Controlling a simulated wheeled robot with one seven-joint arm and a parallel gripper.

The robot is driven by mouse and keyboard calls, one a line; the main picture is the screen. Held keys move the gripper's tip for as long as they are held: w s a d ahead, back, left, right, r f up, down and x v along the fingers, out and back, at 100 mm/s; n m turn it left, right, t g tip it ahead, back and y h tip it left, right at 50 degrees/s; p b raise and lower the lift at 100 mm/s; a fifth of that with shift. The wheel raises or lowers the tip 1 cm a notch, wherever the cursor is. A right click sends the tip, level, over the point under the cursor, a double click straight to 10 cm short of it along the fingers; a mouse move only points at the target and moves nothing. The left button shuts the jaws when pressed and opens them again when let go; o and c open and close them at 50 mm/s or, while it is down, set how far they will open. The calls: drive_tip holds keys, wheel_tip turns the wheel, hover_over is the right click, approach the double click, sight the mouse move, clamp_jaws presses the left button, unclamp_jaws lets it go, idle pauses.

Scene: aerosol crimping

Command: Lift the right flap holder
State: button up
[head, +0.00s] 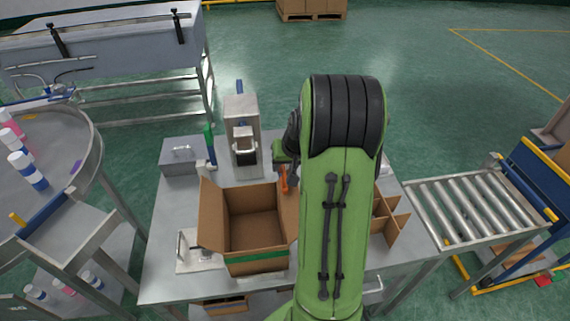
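An open cardboard box (252,222) stands on the metal table, with its left flap (211,214) and right flap (288,208) raised and tilted outward. A green upright piece with a pale lower part (210,146) stands behind the left flap; it may be a flap holder. My green arm crosses the right of the table and hides much behind it. My gripper is mostly hidden by the arm's black joint. A small green and orange part (283,174) shows beside the arm, above the right flap; I cannot tell whether it is the right flap holder or part of my gripper.
A grey machine (242,135) stands behind the box, with a grey case (182,154) to its left. Cardboard dividers (391,216) lie right of my arm. A roller conveyor (475,208) is at right, a round table (75,150) with bottles at left.

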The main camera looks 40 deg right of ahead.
clamp_jaws()
drive_tip(key=shift+r, duration=0.1)
